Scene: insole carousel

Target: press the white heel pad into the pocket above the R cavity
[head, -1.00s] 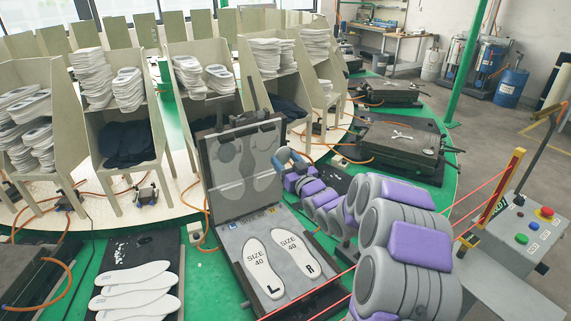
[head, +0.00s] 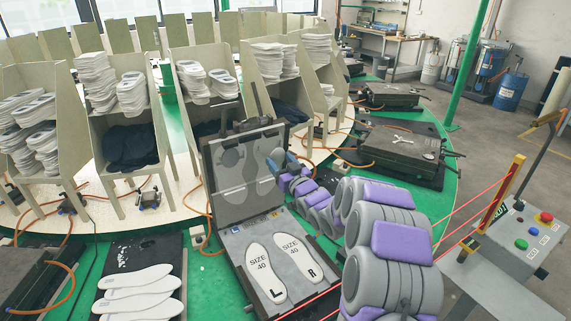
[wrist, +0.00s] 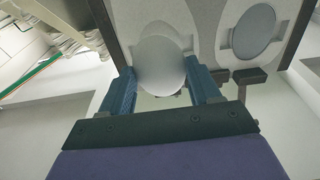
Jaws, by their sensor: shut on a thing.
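My gripper (head: 277,163) is in front of the raised lid (head: 213,178) of the press, by the cavity on its right side. In the wrist view my gripper (wrist: 163,90) is shut on the white heel pad (wrist: 160,62), a round disc between the blue fingertips. The pad covers part of one lid cavity (wrist: 160,12); whether it touches the lid cannot be told. The pocket behind it is hidden. The other cavity shows a grey oval (wrist: 254,28). Below, the L insole (head: 265,272) and R insole (head: 295,256) lie in the base, both marked SIZE 40.
White insoles (head: 140,290) lie on a board to the left. Racks with stacked insoles (head: 95,80) stand behind the press. Closed presses (head: 402,145) are at the right. A control box (head: 515,240) and red beams stand right of my arm.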

